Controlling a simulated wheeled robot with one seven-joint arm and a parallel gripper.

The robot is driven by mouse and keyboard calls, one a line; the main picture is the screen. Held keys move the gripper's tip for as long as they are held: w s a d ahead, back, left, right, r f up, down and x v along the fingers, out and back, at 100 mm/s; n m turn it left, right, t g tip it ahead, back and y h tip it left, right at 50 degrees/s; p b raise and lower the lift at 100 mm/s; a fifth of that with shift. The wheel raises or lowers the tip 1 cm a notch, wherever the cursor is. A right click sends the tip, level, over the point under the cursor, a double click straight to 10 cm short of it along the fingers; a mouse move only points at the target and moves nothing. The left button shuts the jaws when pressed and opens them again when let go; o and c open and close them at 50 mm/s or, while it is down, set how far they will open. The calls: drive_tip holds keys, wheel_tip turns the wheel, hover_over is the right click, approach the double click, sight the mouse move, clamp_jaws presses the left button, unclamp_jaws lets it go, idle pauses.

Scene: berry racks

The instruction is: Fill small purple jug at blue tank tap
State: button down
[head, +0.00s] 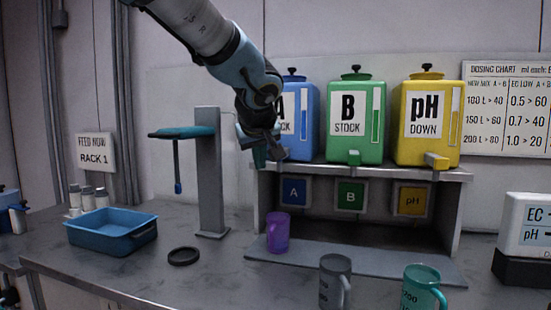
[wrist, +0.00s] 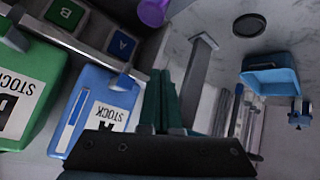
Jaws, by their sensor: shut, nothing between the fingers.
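The small purple jug (head: 278,233) stands upright on the grey mat below the blue tank, near the shelf's left upright. It also shows at the top edge of the wrist view (wrist: 153,12). Its contents cannot be seen. The blue tank (head: 306,110), labelled A STOCK, stands at the left of the shelf and also shows in the wrist view (wrist: 70,131). Its tap is hidden behind my gripper in the head view. My gripper (head: 268,158) is shut and empty, at the front left of the blue tank, above the jug. Its teal fingers show together in the wrist view (wrist: 160,98).
Green (head: 346,140) and yellow (head: 430,145) tanks stand to the right. A grey post (head: 210,180) with a teal arm rises left of the shelf. Grey (head: 333,280) and teal (head: 420,287) jugs stand in front.

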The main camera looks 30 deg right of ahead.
drive_tip(key=w+d+p, duration=0.6)
drive_tip(key=shift+w+p, duration=0.2)
drive_tip(key=shift+p, duration=0.1)
drive_tip(key=shift+w, duration=0.1)
idle(2.0)
drive_tip(key=shift+w+d, duration=0.2)
drive_tip(key=shift+d, duration=0.05)
drive_tip(key=shift+w+d, duration=0.4)
drive_tip(key=shift+w, duration=0.05)
idle(0.9)
drive_tip(key=shift+s, duration=0.1)
idle(1.1)
drive_tip(key=shift+s+a+b, duration=0.65)
drive_tip(key=shift+a+b, duration=0.05)
drive_tip(key=shift+b, duration=0.5)
